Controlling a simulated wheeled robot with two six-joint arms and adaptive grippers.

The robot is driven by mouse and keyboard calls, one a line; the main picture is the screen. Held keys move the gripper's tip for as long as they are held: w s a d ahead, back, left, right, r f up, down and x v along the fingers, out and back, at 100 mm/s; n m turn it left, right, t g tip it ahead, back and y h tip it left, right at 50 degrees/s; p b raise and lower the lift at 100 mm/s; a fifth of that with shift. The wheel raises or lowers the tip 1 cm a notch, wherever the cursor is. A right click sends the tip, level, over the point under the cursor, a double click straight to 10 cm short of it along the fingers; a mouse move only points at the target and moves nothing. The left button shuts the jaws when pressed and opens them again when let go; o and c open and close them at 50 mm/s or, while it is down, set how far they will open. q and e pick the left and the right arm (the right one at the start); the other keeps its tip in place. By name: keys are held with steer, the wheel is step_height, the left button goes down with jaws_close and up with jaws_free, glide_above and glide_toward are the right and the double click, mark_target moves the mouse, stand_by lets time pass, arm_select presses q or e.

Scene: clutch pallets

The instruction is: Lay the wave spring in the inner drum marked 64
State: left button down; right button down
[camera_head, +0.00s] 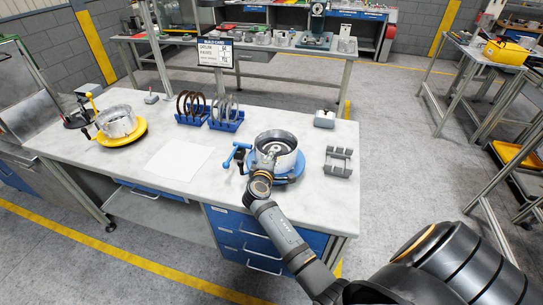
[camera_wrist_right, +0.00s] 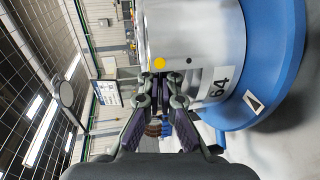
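The drum marked 64 (camera_head: 286,162) is a silver cylinder on a round blue base (camera_head: 292,179) near the right of the table. Its 64 label (camera_wrist_right: 217,83) shows in the right wrist view. A dark ring and a hub show inside the drum. My right gripper (camera_head: 272,154) is at the drum's near rim, pointing in over it. In the right wrist view its two fingertips (camera_wrist_right: 161,82) are close together against the drum's wall. Whether anything is between them is unclear. I cannot pick out the wave spring for certain. My left gripper is not in view.
Blue racks hold brown rings (camera_head: 190,103) and steel rings (camera_head: 226,110) behind the drum. Another drum (camera_head: 117,121) stands on a yellow base (camera_head: 126,138) at the left. A grey holder (camera_head: 339,162) is right of the drum. A white sheet (camera_head: 178,159) lies mid-table.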

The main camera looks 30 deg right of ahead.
steer(key=c, duration=1.4)
jaws_free()
steer(key=shift+c, duration=0.2)
